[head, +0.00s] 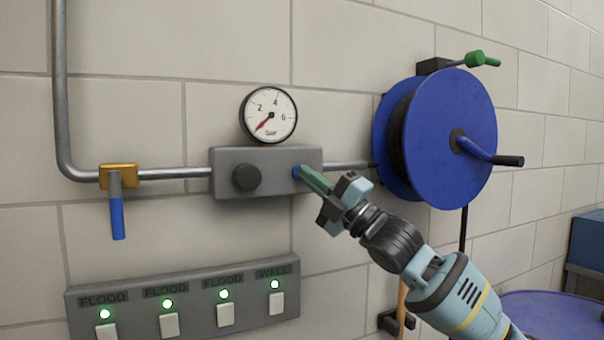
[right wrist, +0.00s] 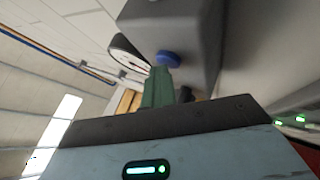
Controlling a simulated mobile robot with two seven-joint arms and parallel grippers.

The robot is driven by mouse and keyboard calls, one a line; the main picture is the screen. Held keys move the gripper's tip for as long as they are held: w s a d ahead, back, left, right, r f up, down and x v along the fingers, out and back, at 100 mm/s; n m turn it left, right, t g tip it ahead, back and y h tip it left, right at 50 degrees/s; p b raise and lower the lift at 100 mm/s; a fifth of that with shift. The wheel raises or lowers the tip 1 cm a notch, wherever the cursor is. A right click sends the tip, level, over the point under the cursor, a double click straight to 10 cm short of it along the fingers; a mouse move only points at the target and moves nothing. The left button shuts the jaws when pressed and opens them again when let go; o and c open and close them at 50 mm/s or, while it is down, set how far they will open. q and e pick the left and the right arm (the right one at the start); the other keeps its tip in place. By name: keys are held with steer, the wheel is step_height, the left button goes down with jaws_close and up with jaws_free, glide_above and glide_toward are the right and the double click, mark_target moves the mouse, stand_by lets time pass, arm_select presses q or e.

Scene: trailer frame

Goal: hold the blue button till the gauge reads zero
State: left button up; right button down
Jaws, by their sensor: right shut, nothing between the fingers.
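The blue button (head: 296,172) is on the right part of the front of a grey box (head: 272,178) on the wall pipe. The round white gauge (head: 281,104) stands on top of the box; its red needle points down-left, below the 2. I cannot read a zero mark. My right gripper (head: 305,174) is shut and empty, its green fingertips at the button, apparently touching it. The right wrist view shows the green fingers (right wrist: 160,86) meeting the blue button (right wrist: 168,58); how far it is pressed I cannot tell. My left gripper is out of view.
A dark knob (head: 246,177) is on the box's left side. A blue-handled valve (head: 117,218) hangs on the pipe at left. A lit switch panel (head: 195,310) is below. A blue hose reel (head: 455,110) with a crank is close right of my gripper.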

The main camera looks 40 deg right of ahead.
steer(key=shift+f, duration=0.1)
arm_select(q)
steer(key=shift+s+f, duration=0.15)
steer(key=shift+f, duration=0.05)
arm_select(e)
steer(key=shift+s+a, duration=0.25)
steer(key=shift+s, duration=0.55)
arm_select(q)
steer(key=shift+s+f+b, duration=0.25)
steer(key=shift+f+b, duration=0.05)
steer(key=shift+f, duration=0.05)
arm_select(e)
steer(key=shift+s+a, duration=0.25)
steer(key=shift+s, duration=0.55)
steer(key=shift+s+a, duration=0.25)
steer(key=shift+s, duration=0.55)
steer(key=shift+s+a, duration=0.25)
steer(key=shift+s, duration=0.55)
